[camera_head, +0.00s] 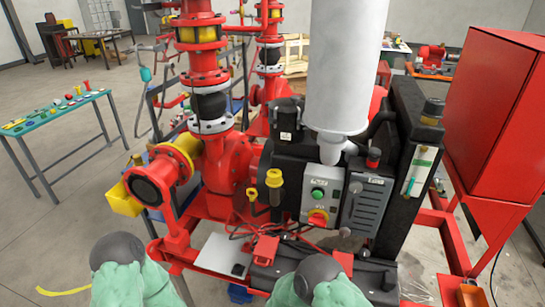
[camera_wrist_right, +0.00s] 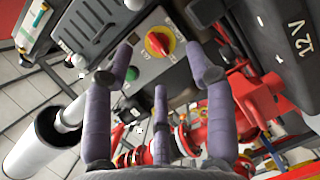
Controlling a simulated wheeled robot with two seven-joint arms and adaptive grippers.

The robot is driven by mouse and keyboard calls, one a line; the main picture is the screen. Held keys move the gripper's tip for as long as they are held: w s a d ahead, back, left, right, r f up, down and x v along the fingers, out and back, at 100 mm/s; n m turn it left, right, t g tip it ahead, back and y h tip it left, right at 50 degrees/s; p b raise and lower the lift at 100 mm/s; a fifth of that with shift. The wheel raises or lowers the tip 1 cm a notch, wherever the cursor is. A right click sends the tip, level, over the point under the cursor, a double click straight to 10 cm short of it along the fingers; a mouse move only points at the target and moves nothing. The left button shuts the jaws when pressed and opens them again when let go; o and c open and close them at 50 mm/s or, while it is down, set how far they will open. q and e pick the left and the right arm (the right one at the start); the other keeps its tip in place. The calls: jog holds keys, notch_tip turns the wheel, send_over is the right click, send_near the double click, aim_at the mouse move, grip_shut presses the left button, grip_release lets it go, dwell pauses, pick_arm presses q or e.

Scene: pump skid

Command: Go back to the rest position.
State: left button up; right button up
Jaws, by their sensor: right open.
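My right gripper (camera_wrist_right: 162,75) shows in the right wrist view with its purple fingers spread open and nothing between them. It faces the grey control panel (camera_wrist_right: 150,55), which carries a red and yellow rotary switch (camera_wrist_right: 159,41) and a green button (camera_wrist_right: 130,73). The fingers appear apart from the panel, but the gap is hard to judge. In the head view the same switch (camera_head: 318,217) and green button (camera_head: 318,194) are on the pump skid's front. My two arms show at the bottom edge there; neither gripper is visible in that view.
The red pump (camera_head: 225,165) and its piping stand left of the panel. A white cylinder (camera_head: 345,70) rises above it. A red cabinet (camera_head: 495,110) stands at right. A teal-topped table (camera_head: 55,115) with small parts is at left, with open floor around it.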

jog(key=s+d+f+m+g+y+b, duration=0.1)
jog(key=s+f+m+g+y, duration=0.2)
jog(key=f+y, duration=0.35)
jog(key=s+f+m+g+y+b, duration=0.1)
jog(key=s+f+m+g+y, duration=0.25)
jog(key=f, duration=0.55)
jog(key=s+f+m+g+y+b, duration=0.1)
jog(key=s+m+g, duration=0.4)
jog(key=s, duration=1.3)
jog(key=a+f+g+y, duration=0.1)
jog(key=y, duration=0.1)
jog(key=shift+g+y, duration=0.3)
jog(key=shift+g, duration=0.05)
jog(key=shift+w+m, duration=0.1)
jog(key=shift+m, duration=0.15)
